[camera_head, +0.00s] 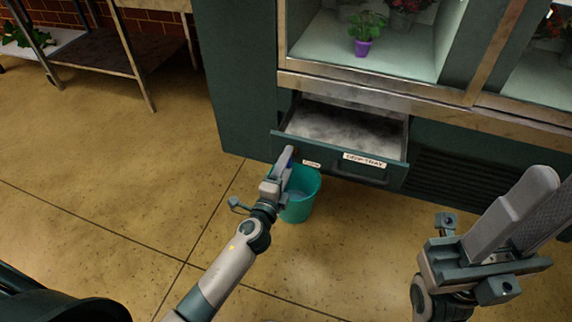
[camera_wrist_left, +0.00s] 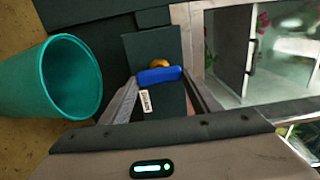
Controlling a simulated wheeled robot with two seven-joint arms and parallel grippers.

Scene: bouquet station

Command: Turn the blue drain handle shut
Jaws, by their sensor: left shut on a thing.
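The blue drain handle (camera_wrist_left: 160,75) lies between the fingertips of my left gripper (camera_wrist_left: 155,88) in the left wrist view, in front of a brass-coloured fitting (camera_wrist_left: 159,63). The left gripper is shut on the handle. My right gripper (camera_head: 518,218) is raised at the right, away from the drawer.
A teal bucket (camera_head: 302,205) stands on the floor below the drawer's left end, close to my left gripper; it also shows in the left wrist view (camera_wrist_left: 62,80). A cabinet (camera_head: 235,80) with flowers rises behind. A metal table (camera_head: 115,55) is at the upper left. Floor left is clear.

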